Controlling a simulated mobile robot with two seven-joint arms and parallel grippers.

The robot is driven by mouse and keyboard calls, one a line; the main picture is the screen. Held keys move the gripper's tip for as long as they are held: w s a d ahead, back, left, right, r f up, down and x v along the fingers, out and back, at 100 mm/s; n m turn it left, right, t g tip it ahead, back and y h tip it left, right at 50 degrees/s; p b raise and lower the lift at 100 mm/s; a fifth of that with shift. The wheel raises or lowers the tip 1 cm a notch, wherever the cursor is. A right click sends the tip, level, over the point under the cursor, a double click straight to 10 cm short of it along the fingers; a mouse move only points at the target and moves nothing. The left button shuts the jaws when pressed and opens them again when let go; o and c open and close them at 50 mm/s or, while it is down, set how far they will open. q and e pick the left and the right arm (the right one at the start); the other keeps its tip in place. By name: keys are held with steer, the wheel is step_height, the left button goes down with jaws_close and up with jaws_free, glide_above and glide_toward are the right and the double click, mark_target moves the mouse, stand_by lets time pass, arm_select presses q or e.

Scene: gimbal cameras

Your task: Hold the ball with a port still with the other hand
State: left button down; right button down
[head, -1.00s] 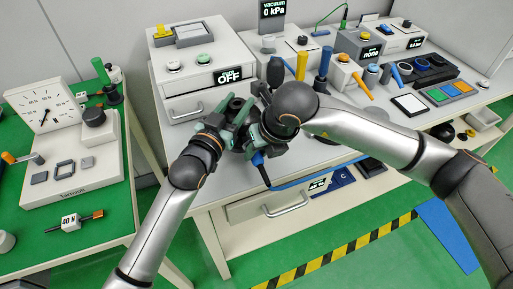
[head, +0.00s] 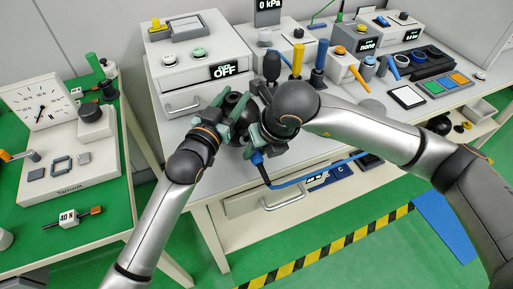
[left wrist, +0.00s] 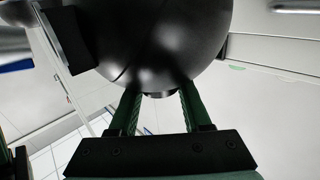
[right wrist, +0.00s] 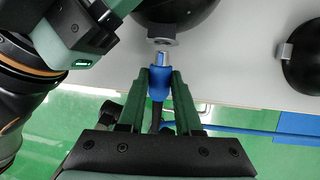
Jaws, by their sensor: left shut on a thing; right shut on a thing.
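The black ball with a port (head: 238,102) is at the front left of the white bench. My left gripper (head: 230,113) is shut on it. In the left wrist view the glossy ball (left wrist: 165,45) fills the top, with a small nub between the fingers. My right gripper (head: 258,143) is shut on a blue connector with a hose; the connector (right wrist: 159,82) shows clearly in the right wrist view. Its metal tip points at the ball's grey port (right wrist: 163,43), with a small gap between them. My right arm hides part of the bench.
A second black round body (right wrist: 305,60) with a grey block stands to the right. Behind are a box reading OFF (head: 190,65), a black-handled post (head: 272,67) and yellow and blue posts. A green table (head: 100,250) stands left.

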arm_select(q)
steer(key=shift+a+f, duration=0.15)
steer(key=shift+f, duration=0.1)
arm_select(e)
steer(key=shift+s+d+f, duration=0.15)
steer(key=shift+s+d, duration=0.1)
steer(key=shift+s, duration=0.45)
steer(key=shift+s+d+f, duration=0.15)
steer(key=shift+s+d, duration=0.1)
steer(key=shift+s, duration=0.4)
arm_select(q)
steer(key=c, duration=0.6)
jaws_free()
steer(key=o, duration=0.3)
steer(key=shift+r, duration=0.2)
steer(key=shift+o, duration=0.2)
arm_select(e)
steer(key=shift+r+p, duration=0.95)
steer(key=shift+r, duration=1.1)
arm_select(q)
steer(key=r+v, duration=0.1)
steer(key=v, duration=1.1)
steer(key=shift+r, duration=0.4)
